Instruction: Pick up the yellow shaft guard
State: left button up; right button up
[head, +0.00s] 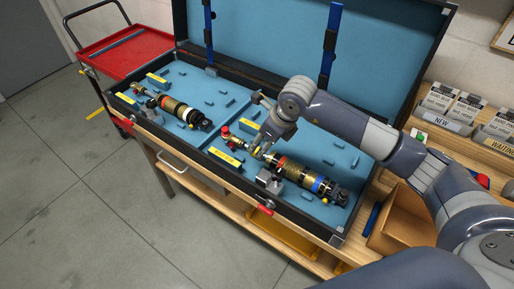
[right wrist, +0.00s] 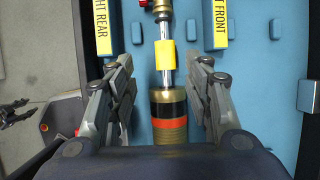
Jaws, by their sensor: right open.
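The yellow shaft guard (right wrist: 166,55) is a short yellow sleeve around the bright shaft of a shock absorber, between its upper brass fitting and its body (right wrist: 168,115). My right gripper (right wrist: 165,68) is open, with one finger on each side of the shaft near the guard, and a visible gap on both sides. In the head view my right gripper (head: 264,148) is over the shaft end of the right-hand shock (head: 300,172), and largely hides the guard there.
The shock lies in a blue-lined open case (head: 340,215) on a wooden bench. A second shock (head: 180,108) lies in the left half. Yellow labels (right wrist: 216,24) and small blue pegs flank the shaft. A red cart (head: 125,50) stands at the left. Parts bins (head: 465,110) stand at the right.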

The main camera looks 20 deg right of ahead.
aim_at(258, 149)
jog(key=shift+w+f, duration=0.15)
jog(key=shift+f, duration=0.2)
jog(key=shift+w+f, duration=0.2)
jog(key=shift+f, duration=0.1)
jog(key=p+x, duration=0.2)
jog(key=x, duration=0.2)
jog(key=shift+w, duration=0.15)
jog(key=shift+w+f, duration=0.15)
jog(key=shift+f, duration=0.2)
jog(key=c, duration=0.4)
pick_arm(q)
jog(key=shift+d+r, duration=0.25)
jog(key=shift+r, duration=0.85)
pick_arm(e)
jog(key=c, duration=0.5)
